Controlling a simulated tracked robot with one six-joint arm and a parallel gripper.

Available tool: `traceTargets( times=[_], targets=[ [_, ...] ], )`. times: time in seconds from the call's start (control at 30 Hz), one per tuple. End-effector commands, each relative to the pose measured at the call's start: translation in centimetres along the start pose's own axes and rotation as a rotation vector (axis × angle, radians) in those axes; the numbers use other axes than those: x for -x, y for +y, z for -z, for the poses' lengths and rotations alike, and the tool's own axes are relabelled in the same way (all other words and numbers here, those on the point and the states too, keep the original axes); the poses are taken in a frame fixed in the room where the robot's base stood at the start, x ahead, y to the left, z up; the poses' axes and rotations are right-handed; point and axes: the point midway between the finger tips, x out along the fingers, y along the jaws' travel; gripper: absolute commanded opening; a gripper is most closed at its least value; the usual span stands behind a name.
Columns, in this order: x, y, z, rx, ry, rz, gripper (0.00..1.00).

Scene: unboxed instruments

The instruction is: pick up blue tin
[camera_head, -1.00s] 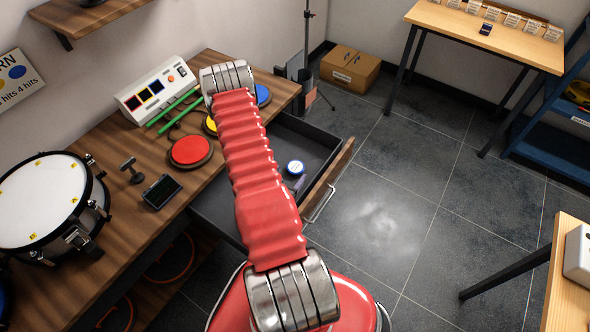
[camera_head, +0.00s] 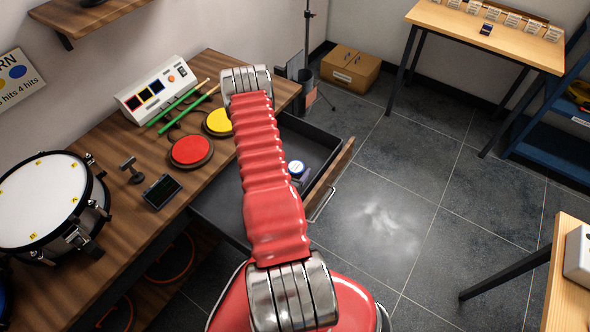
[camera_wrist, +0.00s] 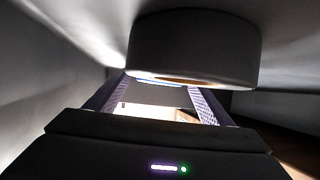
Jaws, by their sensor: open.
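The blue tin (camera_head: 296,169), small and round with a white-and-blue top, is inside the open drawer, just right of my red arm in the head view. In the head view my gripper is hidden behind my arm. In the wrist view my gripper (camera_wrist: 162,105) shows as two patterned fingers set apart, with bright blurred surfaces beyond them. I cannot make out the tin between the fingers. A large dark rounded shape (camera_wrist: 193,45) fills the top of the wrist view; I cannot tell what it is.
The grey drawer (camera_head: 228,207) is pulled out, with a wooden front (camera_head: 330,172) and handle. The desk above holds a red pad (camera_head: 190,151), a yellow pad (camera_head: 217,122), green sticks (camera_head: 183,107) and a drum (camera_head: 42,202). Tiled floor right of the drawer is clear.

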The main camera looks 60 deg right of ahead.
Motion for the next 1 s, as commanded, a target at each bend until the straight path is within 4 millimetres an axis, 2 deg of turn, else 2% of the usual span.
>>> traceTargets(
  times=[0.23,0.83,1.0],
  targets=[
    [0.02,0.01,0.02,0.0,0.0,0.0,0.75],
    [0.03,0.0,0.01,0.0,0.0,0.0,0.32],
    [0.03,-0.01,0.02,0.0,0.001,0.0,0.31]
  ],
)
